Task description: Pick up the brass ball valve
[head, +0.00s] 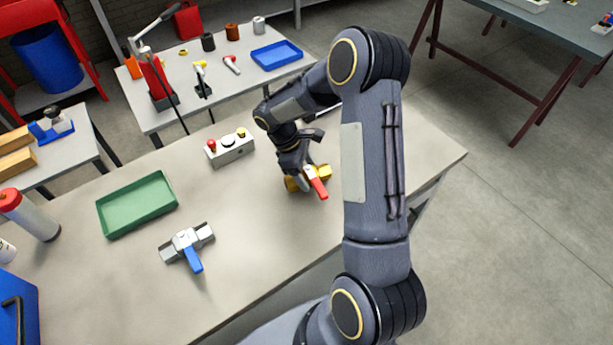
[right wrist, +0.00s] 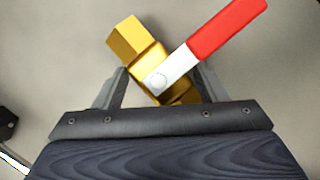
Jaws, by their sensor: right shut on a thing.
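The brass ball valve (head: 293,185) has a gold body and a red-tipped lever handle. It is at the right part of the near grey table in the head view. My right gripper (head: 305,172) is shut on it from above. In the right wrist view the valve (right wrist: 125,38) sits between the two fingers of the gripper (right wrist: 163,88), its red handle pointing up and right. I cannot tell whether the valve touches the table. My left gripper is not in view.
A steel valve with a blue handle (head: 187,243) lies on the near table. A green tray (head: 137,206) and a grey button box (head: 230,150) stand behind it. A blue tray (head: 277,56) is on the far table. Bare tabletop lies between the steel valve and my right gripper.

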